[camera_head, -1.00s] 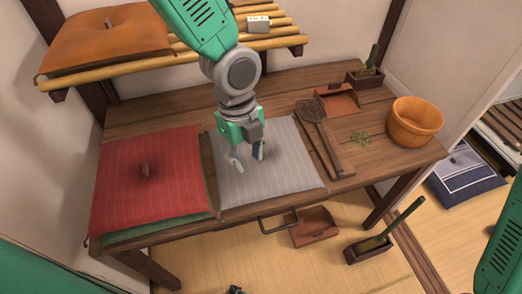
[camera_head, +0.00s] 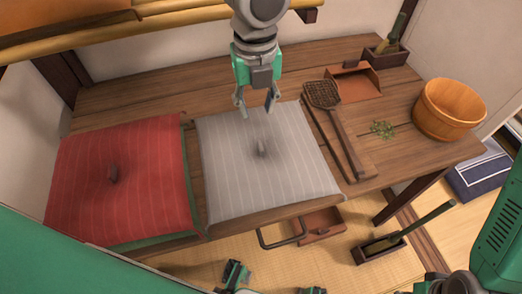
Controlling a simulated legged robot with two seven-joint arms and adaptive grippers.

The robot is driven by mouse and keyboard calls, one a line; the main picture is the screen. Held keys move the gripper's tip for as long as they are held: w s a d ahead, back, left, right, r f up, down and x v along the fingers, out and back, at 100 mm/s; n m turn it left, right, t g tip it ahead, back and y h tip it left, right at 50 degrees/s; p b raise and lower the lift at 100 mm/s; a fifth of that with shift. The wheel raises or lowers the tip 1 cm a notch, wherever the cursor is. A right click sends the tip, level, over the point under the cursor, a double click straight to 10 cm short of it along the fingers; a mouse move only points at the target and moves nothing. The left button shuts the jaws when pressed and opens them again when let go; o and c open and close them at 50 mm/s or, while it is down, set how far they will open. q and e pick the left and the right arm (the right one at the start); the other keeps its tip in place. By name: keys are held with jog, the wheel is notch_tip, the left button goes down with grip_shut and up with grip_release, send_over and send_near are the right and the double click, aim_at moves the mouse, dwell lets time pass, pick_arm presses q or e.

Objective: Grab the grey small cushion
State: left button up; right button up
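The grey cushion (camera_head: 235,180) lies flat on the wooden table, with pale stripes and a small dark tab (camera_head: 261,149) at its middle. My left gripper (camera_head: 256,108) is open and empty over the back edge of the grey cushion. Its fingers point down, and the tab lies nearer the front of the table than they do. I cannot tell the exact gap between the fingertips and the cloth.
A red cushion (camera_head: 150,185) lies left of the grey one, on a green one (camera_head: 165,238). A mesh-headed wooden tool (camera_head: 338,125) lies on the right, near green bits (camera_head: 382,129) and a wooden tub (camera_head: 448,108). A shelf (camera_head: 140,28) overhangs the back left.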

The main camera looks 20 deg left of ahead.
aim_at(261, 145)
pick_arm(q)
notch_tip(261, 145, down, 9)
jog(key=shift+d+b, duration=0.1)
jog(key=shift+b, duration=0.9)
jog(key=f, duration=0.1)
jog(key=f+b, duration=0.1)
jog(key=f, duration=0.3)
jog(key=shift+w+d, duration=0.25)
jog(key=shift+w, duration=0.05)
grip_shut()
